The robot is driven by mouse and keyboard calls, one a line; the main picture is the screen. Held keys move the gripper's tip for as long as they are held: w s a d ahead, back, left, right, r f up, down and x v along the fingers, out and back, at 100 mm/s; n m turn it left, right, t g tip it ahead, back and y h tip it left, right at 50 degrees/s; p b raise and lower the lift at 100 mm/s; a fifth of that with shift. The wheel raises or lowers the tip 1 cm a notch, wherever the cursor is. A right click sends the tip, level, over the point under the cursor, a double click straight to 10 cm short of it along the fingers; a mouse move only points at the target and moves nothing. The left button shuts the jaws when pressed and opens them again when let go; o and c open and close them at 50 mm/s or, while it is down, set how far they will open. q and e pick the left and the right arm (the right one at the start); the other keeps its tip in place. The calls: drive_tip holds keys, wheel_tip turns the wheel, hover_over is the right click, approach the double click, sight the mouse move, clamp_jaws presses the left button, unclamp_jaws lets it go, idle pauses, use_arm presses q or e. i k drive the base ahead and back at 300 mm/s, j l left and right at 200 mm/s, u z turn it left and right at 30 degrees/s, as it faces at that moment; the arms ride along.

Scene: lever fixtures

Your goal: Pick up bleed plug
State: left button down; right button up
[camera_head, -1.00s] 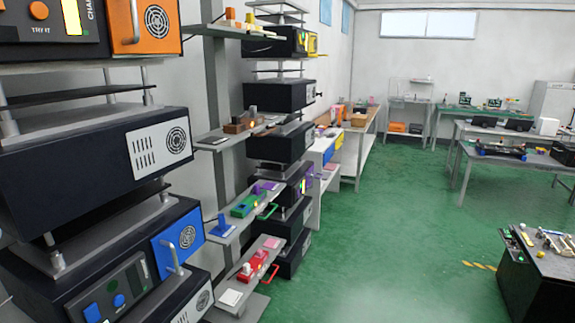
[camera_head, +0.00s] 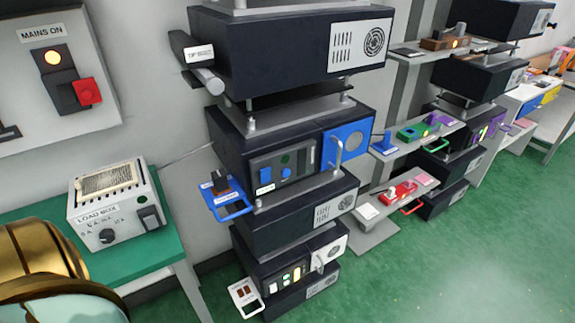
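I cannot make out which thing is the bleed plug. A small dark block (camera_head: 220,183) stands on a blue tray (camera_head: 234,211) that juts from the middle unit of the near stack. A red fixture (camera_head: 399,192) and a green fixture (camera_head: 414,132) with a purple part sit on the grey shelves to the right. A brown fixture (camera_head: 446,42) with a grey peg (camera_head: 460,29) sits on the shelf above. Their small parts are too small to name. Neither of my grippers is in view.
A stack of dark units (camera_head: 292,152) stands mid-view, with a blue panel (camera_head: 347,138). A load box (camera_head: 117,206) sits on a green-topped table (camera_head: 160,255) at left, below a MAINS ON wall panel (camera_head: 52,72). Green floor (camera_head: 460,260) is clear at lower right.

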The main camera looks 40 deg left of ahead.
sight(219, 178)
drive_tip(key=u, duration=1.7)
drive_tip(key=i+j, duration=0.1)
drive_tip(key=j, duration=0.4)
drive_tip(key=j+z, duration=0.65)
drive_tip(key=z, duration=0.15)
drive_tip(key=j+z, duration=0.4)
